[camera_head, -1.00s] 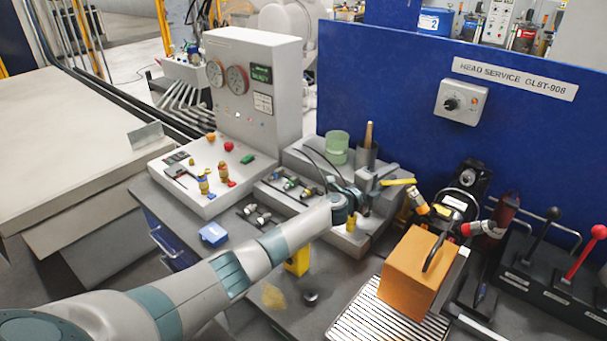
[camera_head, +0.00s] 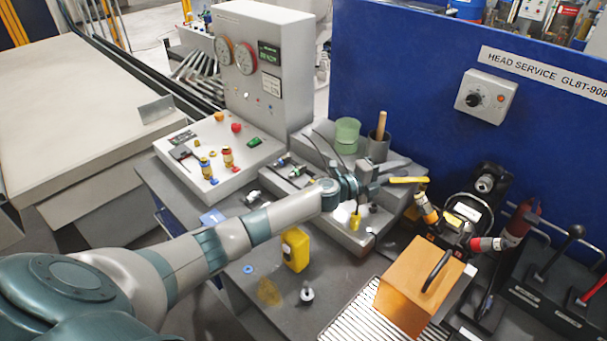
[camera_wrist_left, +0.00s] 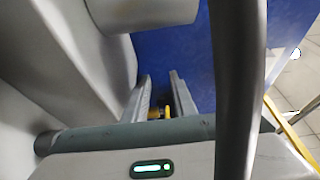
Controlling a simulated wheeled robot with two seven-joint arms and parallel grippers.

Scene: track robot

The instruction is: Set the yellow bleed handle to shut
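The yellow bleed handle (camera_head: 408,180) shows in the head view as a yellow bar pointing right, beside the grey block at the back of the bench. My left gripper (camera_head: 380,178) is at its left end and hides part of that area. In the left wrist view, the two fingers of my left gripper (camera_wrist_left: 160,90) stand apart, with a small yellow piece (camera_wrist_left: 155,113) showing in the gap between them. I cannot tell whether either finger touches it. My right gripper is not in view.
A green cup (camera_head: 347,135) and a dark cup (camera_head: 378,147) stand behind my left gripper. An orange box (camera_head: 410,290) with a black handle sits in front to the right. A yellow bottle (camera_head: 295,250) stands below my arm. A blue panel (camera_head: 420,80) rises behind.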

